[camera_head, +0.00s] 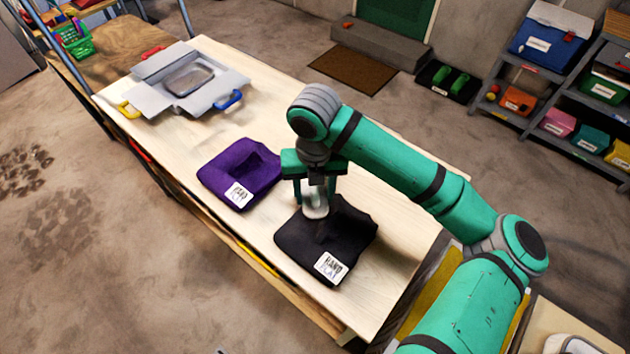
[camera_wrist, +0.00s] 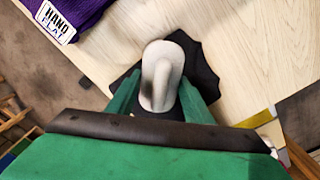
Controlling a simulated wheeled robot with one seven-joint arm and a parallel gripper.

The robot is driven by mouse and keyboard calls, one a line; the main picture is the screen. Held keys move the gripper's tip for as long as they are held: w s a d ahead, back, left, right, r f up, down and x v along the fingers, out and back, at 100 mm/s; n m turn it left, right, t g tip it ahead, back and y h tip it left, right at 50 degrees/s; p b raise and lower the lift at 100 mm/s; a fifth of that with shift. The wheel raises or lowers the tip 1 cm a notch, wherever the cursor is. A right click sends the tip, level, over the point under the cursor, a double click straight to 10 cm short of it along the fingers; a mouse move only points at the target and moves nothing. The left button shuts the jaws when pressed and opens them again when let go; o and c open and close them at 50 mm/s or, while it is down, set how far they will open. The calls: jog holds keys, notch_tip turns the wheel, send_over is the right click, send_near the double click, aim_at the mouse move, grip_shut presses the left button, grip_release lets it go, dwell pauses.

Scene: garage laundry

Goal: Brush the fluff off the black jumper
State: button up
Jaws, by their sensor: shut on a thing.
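The black jumper (camera_head: 340,235) lies folded on the pale wooden table, with a white label at its front corner. It also shows in the wrist view (camera_wrist: 203,72), partly hidden behind the held tool. My gripper (camera_head: 312,198) is over the jumper's far left part, pointing down. It is shut on a whitish-grey brush (camera_head: 316,204), whose rounded top shows between the green fingers in the wrist view (camera_wrist: 160,75). The brush is at or just above the cloth; I cannot tell if it touches. I cannot make out any fluff on the jumper.
A purple folded garment (camera_head: 240,172) with a white label lies left of the black jumper. A grey tray-like box with coloured handles (camera_head: 190,80) stands at the table's far end. The table (camera_head: 335,90) is bare behind my gripper and along its right side.

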jog(key=shift+w+a+r, duration=0.1)
jog(key=shift+r, duration=1.05)
jog(key=shift+w+r, duration=0.1)
jog(key=shift+r, duration=1)
jog(key=shift+s+r, duration=0.15)
